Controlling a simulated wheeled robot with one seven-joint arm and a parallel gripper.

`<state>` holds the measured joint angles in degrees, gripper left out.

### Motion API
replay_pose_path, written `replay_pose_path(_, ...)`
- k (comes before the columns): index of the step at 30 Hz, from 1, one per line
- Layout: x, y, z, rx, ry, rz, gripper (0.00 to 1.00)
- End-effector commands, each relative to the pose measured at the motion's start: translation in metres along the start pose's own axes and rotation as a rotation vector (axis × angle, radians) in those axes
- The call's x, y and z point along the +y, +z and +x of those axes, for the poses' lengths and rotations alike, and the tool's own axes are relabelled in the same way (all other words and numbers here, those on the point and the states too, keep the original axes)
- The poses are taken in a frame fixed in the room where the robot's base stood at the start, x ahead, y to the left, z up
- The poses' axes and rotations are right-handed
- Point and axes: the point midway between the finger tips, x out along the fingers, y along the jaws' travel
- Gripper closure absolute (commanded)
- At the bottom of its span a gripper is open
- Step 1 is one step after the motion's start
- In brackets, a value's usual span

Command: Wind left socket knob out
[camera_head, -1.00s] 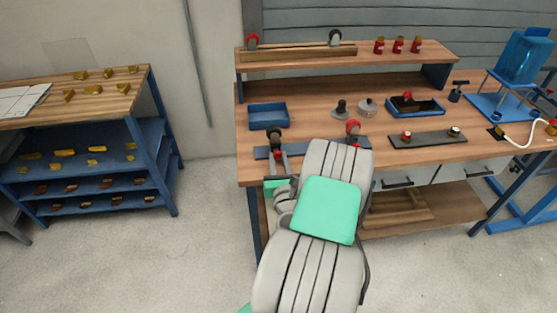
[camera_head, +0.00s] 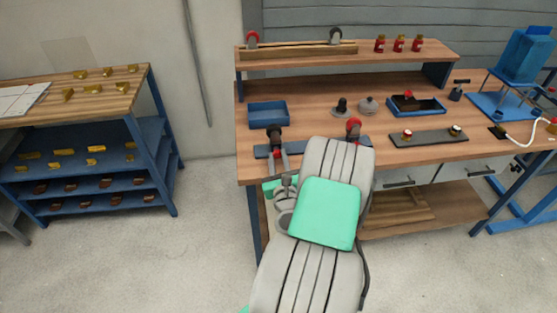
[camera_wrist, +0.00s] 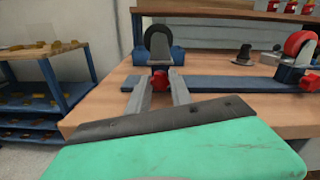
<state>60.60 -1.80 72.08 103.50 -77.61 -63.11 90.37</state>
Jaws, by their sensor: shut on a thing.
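The left socket stands on a blue bar (camera_wrist: 225,84) at the bench's front edge, with a black rounded part (camera_wrist: 158,43) upright on its blue block. That black part also shows in the head view (camera_head: 274,132). A small red knob (camera_wrist: 161,79) faces me from the front of the block. My gripper (camera_wrist: 160,88) is shut on this knob, one grey finger on each side. The right socket, with a red rounded part (camera_wrist: 299,43), stands at the bar's other end and also shows in the head view (camera_head: 353,126). My arm hides part of the bar in the head view.
On the bench are a blue tray (camera_head: 250,115), a dark plate with two knobs (camera_head: 425,139) and a blue box (camera_head: 416,112). A shelf with red jars (camera_head: 398,44) runs behind. Another bench (camera_head: 120,88) stands left, across open floor.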

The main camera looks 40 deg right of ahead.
Motion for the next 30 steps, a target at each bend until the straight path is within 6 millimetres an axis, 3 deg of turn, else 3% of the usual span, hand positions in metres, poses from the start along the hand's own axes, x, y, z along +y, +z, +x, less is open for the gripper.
replay_pose_path(12, 0.0009, -0.0005, 0.0, 0.0, 0.0, -0.225, 1.0)
replay_pose_path(29, 0.0007, -0.0001, -0.0001, 0.0, 0.0, -0.263, 1.0)
replay_pose_path(30, 0.0007, -0.0002, -0.0001, 0.0, 0.0, -0.263, 0.71)
